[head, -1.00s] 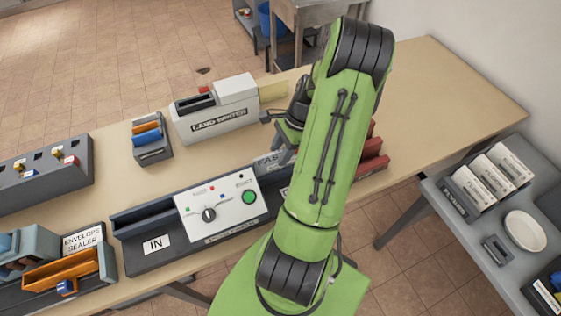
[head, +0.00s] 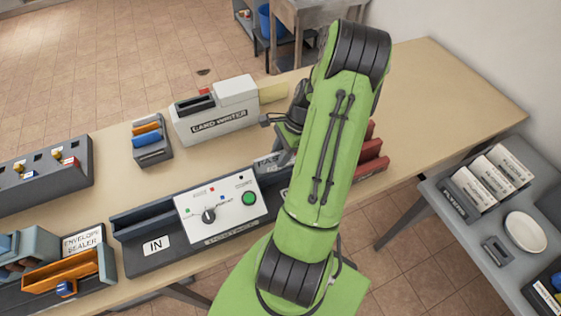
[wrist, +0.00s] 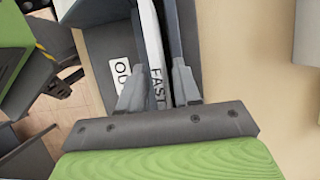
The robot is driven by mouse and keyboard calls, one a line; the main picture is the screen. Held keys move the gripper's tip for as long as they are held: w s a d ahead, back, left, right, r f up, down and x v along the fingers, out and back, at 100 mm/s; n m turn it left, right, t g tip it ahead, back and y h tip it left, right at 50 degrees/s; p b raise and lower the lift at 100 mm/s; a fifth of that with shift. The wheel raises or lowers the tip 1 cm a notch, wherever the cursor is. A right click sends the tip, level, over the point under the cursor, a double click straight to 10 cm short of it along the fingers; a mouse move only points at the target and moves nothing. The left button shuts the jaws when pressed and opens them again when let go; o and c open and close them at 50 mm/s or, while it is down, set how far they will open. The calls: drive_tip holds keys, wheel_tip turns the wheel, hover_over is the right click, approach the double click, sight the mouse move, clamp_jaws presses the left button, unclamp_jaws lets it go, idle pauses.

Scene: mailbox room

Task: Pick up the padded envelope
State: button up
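No thing is clearly recognizable as the padded envelope. In the head view my arm hides most of the gripper.
Red holders (head: 372,158) stand right of my arm. A blue and orange dispenser (head: 150,140) and the envelope sealer (head: 85,243) are on the left. The table's right part (head: 435,90) is clear. A grey side table (head: 470,225) stands at the right.

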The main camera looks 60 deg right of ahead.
clamp_jaws()
